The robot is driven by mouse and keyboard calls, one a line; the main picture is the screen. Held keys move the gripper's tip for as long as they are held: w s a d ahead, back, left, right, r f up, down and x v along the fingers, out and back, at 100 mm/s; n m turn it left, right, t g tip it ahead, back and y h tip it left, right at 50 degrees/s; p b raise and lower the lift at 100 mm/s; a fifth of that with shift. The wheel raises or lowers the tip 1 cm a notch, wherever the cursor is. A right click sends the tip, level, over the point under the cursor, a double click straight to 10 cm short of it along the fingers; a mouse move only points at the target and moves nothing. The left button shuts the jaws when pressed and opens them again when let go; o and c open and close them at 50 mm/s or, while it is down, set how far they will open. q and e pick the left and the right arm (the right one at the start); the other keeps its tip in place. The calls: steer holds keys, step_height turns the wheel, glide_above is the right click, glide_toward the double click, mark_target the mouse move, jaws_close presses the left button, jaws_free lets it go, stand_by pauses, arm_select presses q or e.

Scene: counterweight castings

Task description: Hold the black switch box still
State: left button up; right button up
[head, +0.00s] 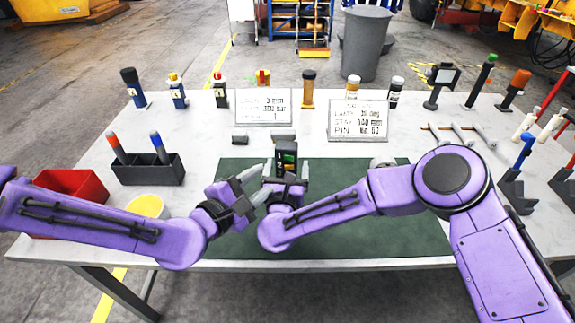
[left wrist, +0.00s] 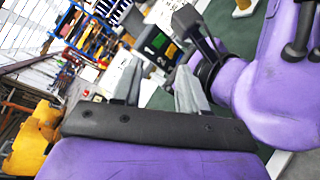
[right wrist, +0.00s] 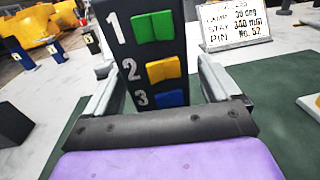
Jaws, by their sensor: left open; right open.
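The black switch box (head: 287,150) stands upright on the dark green mat (head: 390,225). In the right wrist view its face (right wrist: 150,58) shows the numbers 1, 2 and 3 beside green, yellow and blue switches. My right gripper (head: 286,172) is open, with one finger on each side of the box; I cannot tell whether either finger touches it. My left gripper (head: 257,187) is open and empty, just left of the box and the right gripper. The left wrist view shows the box (left wrist: 158,42) beyond its fingers. The box's lower part is hidden by my right gripper.
Two printed cards (head: 262,111) (head: 357,120) stand behind the box. A black bin with pens (head: 148,172), a red bin (head: 72,186) and a yellow bowl (head: 148,205) are at the left. Small tools line the back edge. Black stands (head: 515,185) are at the right.

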steer(key=shift+w, duration=1.1)
steer(key=c, duration=1.3)
arm_select(q)
steer(key=shift+r, duration=0.15)
steer(key=c, duration=0.4)
arm_select(e)
steer(key=shift+c, duration=0.5)
arm_select(q)
steer(key=shift+m+t, duration=0.4)
steer(key=shift+t, duration=0.2)
steer(key=w+r, duration=0.2)
steer(key=r, duration=0.3)
steer(key=shift+w+a, duration=0.1)
steer(key=shift+w, duration=0.3)
jaws_close()
steer(key=w+d+r+m+g+h, duration=0.15)
steer(key=w+r+m+g, duration=0.35)
steer(key=m, duration=1.3)
steer(key=s+a+f+m+g+y, duration=0.1)
steer(key=s+a+m+g, duration=0.1)
steer(key=m, duration=0.9)
steer(key=s+a+f+m+g+y, duration=0.1)
steer(key=s+m+g+y, duration=0.1)
steer(key=m, duration=0.9)
steer(key=shift+s+a+g, duration=0.35)
steer(key=shift+s+g, duration=0.5)
steer(key=shift+g, duration=0.55)
steer(key=shift+y, duration=0.25)
